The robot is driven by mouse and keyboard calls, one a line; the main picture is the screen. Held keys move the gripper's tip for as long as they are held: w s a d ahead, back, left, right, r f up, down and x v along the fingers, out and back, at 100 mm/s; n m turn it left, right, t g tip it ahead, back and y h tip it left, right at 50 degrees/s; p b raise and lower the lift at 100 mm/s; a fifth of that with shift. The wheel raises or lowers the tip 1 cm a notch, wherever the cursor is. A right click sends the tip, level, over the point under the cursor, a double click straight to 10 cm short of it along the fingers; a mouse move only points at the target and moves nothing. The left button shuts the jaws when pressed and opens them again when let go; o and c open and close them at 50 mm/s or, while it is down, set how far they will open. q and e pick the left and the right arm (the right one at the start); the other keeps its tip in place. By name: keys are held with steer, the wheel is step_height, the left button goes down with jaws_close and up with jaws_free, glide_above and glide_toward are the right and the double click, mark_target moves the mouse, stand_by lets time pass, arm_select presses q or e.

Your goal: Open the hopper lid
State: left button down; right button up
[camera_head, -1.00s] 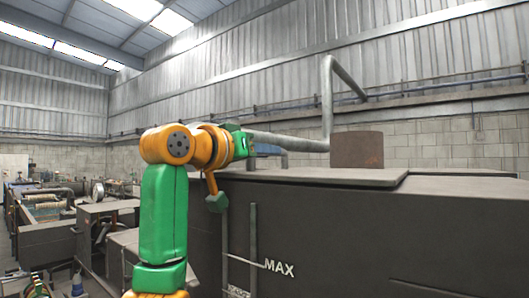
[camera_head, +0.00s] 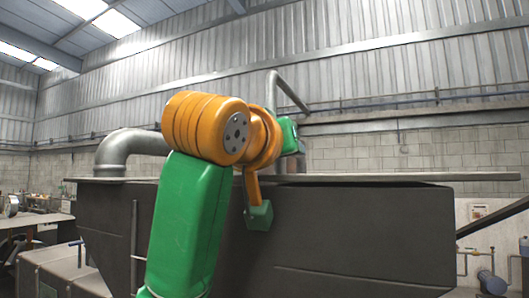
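The hopper (camera_head: 350,235) is a large dark grey metal box across the middle of the head view. A thin flat plate, which looks like its lid (camera_head: 400,178), lies along the top and shows almost edge-on. It looks flat and closed. My arm, which appears to be the left one, rises from the lower left in front of the hopper. Its thick green and orange links hide part of the hopper and plate edge. A small green block on an orange bar hangs from the arm before the hopper's front. I see no gripper fingers. My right arm does not show.
A grey pipe elbow (camera_head: 128,150) stands at the hopper's left end, and a thinner bent pipe (camera_head: 271,92) rises behind it. A dark sloping bar (camera_head: 492,217) and a small motor-like unit (camera_head: 490,281) are at the right.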

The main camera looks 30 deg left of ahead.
arm_select(q)
steer(key=shift+d, duration=0.25)
steer(key=shift+d, duration=0.15)
steer(key=c, duration=0.8)
jaws_free()
steer(key=shift+w, duration=0.1)
steer(key=shift+o, duration=0.2)
steer(key=s, duration=0.1)
steer(key=s+b, duration=0.2)
steer(key=shift+d+f, duration=0.2)
steer(key=shift+f, duration=0.1)
steer(key=s, duration=0.1)
steer(key=s+b, duration=0.1)
steer(key=s, duration=0.2)
steer(key=shift+s+d+r+b, duration=0.1)
steer(key=shift+d+r+b, duration=0.15)
steer(key=shift+b, duration=0.05)
steer(key=shift+s+r, duration=0.1)
steer(key=shift+s, duration=0.05)
steer(key=shift+w, duration=0.2)
steer(key=shift+w, duration=0.1)
